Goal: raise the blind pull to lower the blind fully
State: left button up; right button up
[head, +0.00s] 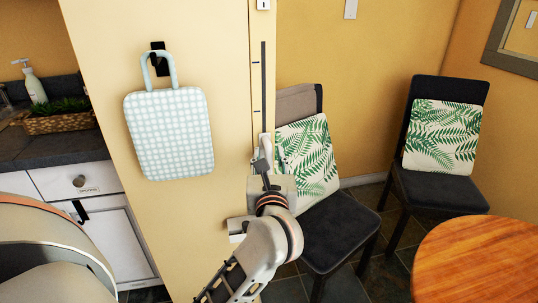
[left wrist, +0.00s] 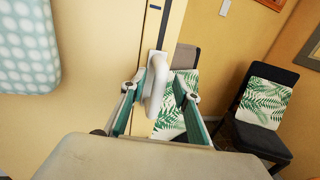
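The blind pull is a white handle (head: 267,143) on a narrow upright strip at the edge of the wall. A dark vertical slot (head: 263,85) runs above it, with small marks beside it. In the left wrist view the handle (left wrist: 157,85) stands between the two green-and-grey fingers of my left gripper (left wrist: 157,88). The fingers are spread, with a visible gap on each side of the handle. In the head view my left gripper (head: 264,165) is at the handle and hides its lower part. My right gripper is not in view. The blind itself is not seen.
A checked bag (head: 170,133) hangs on a hook left of the strip. Dark chairs with leaf-pattern cushions (head: 308,155) (head: 440,135) stand to the right. A round wooden table (head: 480,262) is at lower right. A counter (head: 45,147) is at far left.

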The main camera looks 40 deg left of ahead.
pick_arm(q)
jog(key=shift+w+a, duration=0.35)
jog(key=shift+w, duration=0.05)
